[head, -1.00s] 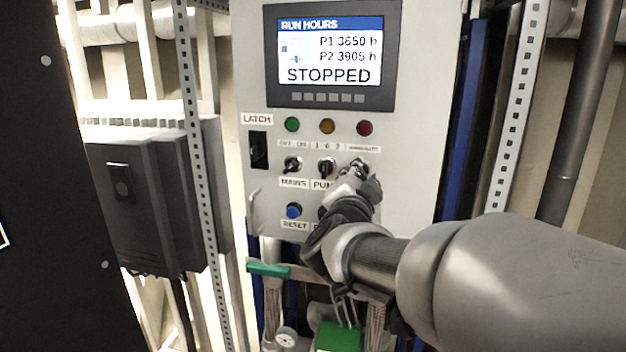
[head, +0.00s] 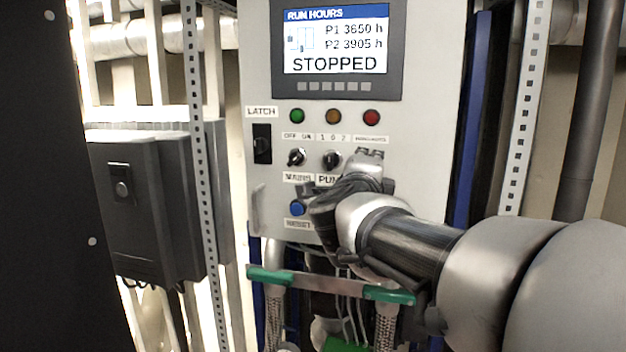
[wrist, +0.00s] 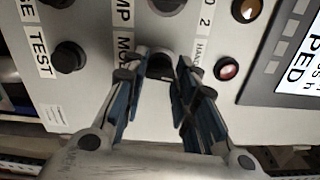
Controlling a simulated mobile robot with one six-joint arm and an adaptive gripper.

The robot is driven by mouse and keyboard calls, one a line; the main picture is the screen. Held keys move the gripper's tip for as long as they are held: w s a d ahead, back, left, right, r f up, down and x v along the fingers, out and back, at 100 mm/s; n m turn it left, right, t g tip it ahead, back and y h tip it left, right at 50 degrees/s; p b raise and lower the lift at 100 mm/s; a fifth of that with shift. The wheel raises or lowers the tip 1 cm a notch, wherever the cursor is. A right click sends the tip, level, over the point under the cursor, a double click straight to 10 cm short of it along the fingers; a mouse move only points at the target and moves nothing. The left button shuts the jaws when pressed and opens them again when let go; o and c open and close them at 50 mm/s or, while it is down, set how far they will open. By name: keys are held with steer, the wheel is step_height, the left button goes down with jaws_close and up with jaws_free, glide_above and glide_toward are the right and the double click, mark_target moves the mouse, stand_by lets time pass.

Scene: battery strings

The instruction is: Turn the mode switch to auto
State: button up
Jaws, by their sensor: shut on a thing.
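The mode switch (wrist: 160,64) is a dark knob on the grey panel. In the wrist view it sits between the fingertips of my gripper (wrist: 157,72), which is shut on it. Its label reads "MO", with the rest covered by a finger. A position label starting "HAN" (wrist: 200,50) is beside it. In the head view my gripper (head: 369,156) is at the right end of the knob row, below the red lamp, and hides the switch. Which way the knob points cannot be made out.
The pump switch (head: 332,159) and mains switch (head: 297,157) are left of my gripper. A blue reset button (head: 297,208) is below. The screen (head: 336,40) reads "STOPPED". A panel handle (head: 257,207) and green-ended bar (head: 330,284) are lower down.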

steer(key=shift+m+b, duration=2.2)
steer(key=shift+m, duration=1.4)
steer(key=o, duration=1)
steer(key=shift+o, duration=0.2)
steer(key=v, duration=1.2)
